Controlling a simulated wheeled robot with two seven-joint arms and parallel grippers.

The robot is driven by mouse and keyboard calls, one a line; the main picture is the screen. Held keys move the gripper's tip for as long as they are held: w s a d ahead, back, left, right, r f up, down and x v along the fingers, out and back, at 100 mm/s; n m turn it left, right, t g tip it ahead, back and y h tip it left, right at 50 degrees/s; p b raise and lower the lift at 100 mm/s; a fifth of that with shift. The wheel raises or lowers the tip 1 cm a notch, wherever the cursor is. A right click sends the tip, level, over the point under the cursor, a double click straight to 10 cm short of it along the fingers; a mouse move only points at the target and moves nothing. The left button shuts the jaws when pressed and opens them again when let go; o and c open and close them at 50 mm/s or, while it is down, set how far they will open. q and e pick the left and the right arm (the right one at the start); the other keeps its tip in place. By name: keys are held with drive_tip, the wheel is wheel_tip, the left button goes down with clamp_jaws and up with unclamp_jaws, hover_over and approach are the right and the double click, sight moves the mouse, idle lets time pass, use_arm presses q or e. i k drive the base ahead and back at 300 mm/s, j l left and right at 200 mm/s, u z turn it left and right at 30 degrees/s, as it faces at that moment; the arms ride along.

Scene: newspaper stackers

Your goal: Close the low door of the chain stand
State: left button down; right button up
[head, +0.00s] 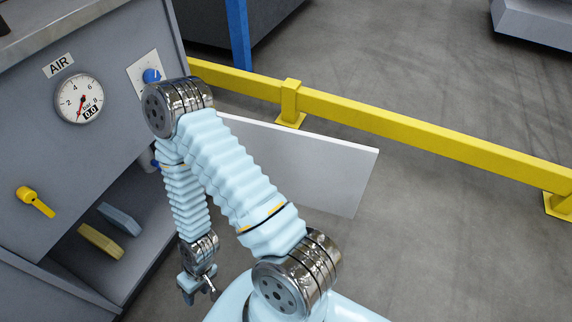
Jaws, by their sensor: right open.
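The chain stand (110,140) is a grey cabinet at the left of the head view, with a low open compartment. Its low door (315,165) looks to be the white flat panel standing open, reaching out to the right from behind my arm. The door's left part and its hinge side are hidden by my right arm. My right gripper (198,290) is open and empty. It hangs low in front of the compartment, to the left of the door's visible part and apart from it. My left gripper is not in view.
A yellow rail (400,122) on posts runs behind the door. Inside the compartment lie a yellow block (101,242) and a blue-grey block (119,218). The stand's front carries an air gauge (79,98), a yellow handle (36,202) and a blue knob (152,76). Floor to the right is clear.

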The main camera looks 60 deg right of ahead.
sight(331, 175)
drive_tip(key=k+l+u, duration=0.1)
drive_tip(key=k+l, duration=0.35)
drive_tip(key=k, duration=0.15)
drive_tip(key=k+l+u, duration=0.15)
drive_tip(key=k+l, duration=0.25)
drive_tip(key=k, duration=0.2)
drive_tip(key=k+l, duration=0.1)
drive_tip(key=l, duration=0.25)
drive_tip(key=k+l+u, duration=0.15)
drive_tip(key=l, duration=0.15)
drive_tip(key=k+l, duration=0.1)
drive_tip(key=l, duration=0.25)
drive_tip(key=k+l+u, duration=0.1)
drive_tip(key=l, duration=0.2)
drive_tip(key=l+u, duration=0.2)
drive_tip(key=l, duration=1.5)
